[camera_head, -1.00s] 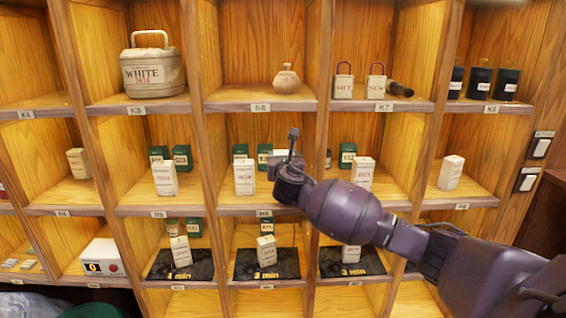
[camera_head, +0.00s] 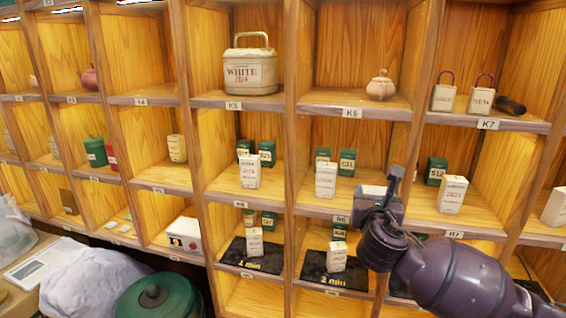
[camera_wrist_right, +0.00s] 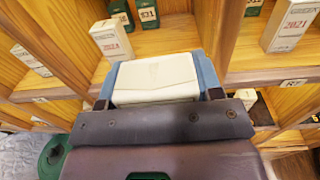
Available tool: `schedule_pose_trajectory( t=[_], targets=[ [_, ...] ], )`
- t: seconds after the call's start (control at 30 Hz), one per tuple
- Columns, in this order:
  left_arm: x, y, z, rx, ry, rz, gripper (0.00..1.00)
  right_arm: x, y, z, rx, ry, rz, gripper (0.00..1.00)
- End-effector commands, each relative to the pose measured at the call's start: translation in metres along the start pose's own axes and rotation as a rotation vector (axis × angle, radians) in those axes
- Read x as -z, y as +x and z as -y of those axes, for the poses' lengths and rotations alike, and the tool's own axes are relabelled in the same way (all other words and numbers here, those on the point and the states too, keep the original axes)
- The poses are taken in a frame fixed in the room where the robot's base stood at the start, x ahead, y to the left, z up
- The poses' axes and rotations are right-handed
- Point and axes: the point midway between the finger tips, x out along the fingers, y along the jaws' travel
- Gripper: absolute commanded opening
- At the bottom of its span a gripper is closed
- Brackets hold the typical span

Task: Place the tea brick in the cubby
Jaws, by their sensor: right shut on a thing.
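My right gripper (camera_head: 382,200) is in front of the shelf wall, near the post to the right of the R6 cubby. In the head view only a bit of the brick (camera_head: 374,190) shows behind the gripper. The brick is outside the cubbies. The wooden shelf wall (camera_head: 345,110) holds many labelled cubbies, such as K6 and R6. My left gripper is not in view.
White boxes (camera_head: 326,180) and green tins stand in the middle-row cubbies. Black mats (camera_head: 253,255) with boxes lie in the lower row. A white case (camera_head: 250,72) is in K5. A green lidded pot (camera_head: 155,297) and a white bag (camera_head: 93,283) are at lower left.

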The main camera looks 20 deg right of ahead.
Motion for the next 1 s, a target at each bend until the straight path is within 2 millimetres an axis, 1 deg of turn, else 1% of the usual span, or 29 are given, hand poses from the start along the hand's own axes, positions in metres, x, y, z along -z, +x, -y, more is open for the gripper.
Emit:
schedule_pose_trajectory(
  t=[0.13, 0.23, 0.3, 0.37, 0.43, 0.57, 0.6, 0.7, 0.83, 1.0],
  targets=[
    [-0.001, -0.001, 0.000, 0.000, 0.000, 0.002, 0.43, -0.002, 0.000, -0.003, -0.020, 0.001, 0.002, 0.32],
    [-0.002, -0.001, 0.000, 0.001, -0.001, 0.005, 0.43, -0.009, -0.001, -0.013, -0.077, 0.003, 0.003, 0.32],
    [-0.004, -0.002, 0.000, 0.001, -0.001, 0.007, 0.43, -0.016, -0.004, -0.024, -0.140, 0.003, 0.003, 0.32],
    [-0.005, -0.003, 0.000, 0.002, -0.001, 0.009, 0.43, -0.018, -0.010, -0.038, -0.206, 0.004, 0.001, 0.32],
    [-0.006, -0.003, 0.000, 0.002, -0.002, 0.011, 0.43, -0.011, -0.021, -0.053, -0.280, 0.005, -0.002, 0.32],
    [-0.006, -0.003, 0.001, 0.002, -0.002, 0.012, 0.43, 0.017, -0.048, -0.077, -0.402, 0.005, -0.007, 0.32],
    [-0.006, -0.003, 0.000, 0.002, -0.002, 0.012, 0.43, 0.029, -0.058, -0.084, -0.435, 0.004, -0.009, 0.32],
    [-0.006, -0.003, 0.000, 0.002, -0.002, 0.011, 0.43, 0.056, -0.084, -0.097, -0.501, 0.005, -0.009, 0.32],
    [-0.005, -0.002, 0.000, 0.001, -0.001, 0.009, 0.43, 0.090, -0.113, -0.103, -0.533, 0.005, -0.008, 0.32],
    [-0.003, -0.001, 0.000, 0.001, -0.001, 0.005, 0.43, 0.121, -0.135, -0.101, -0.516, 0.003, -0.005, 0.32]
  ],
)
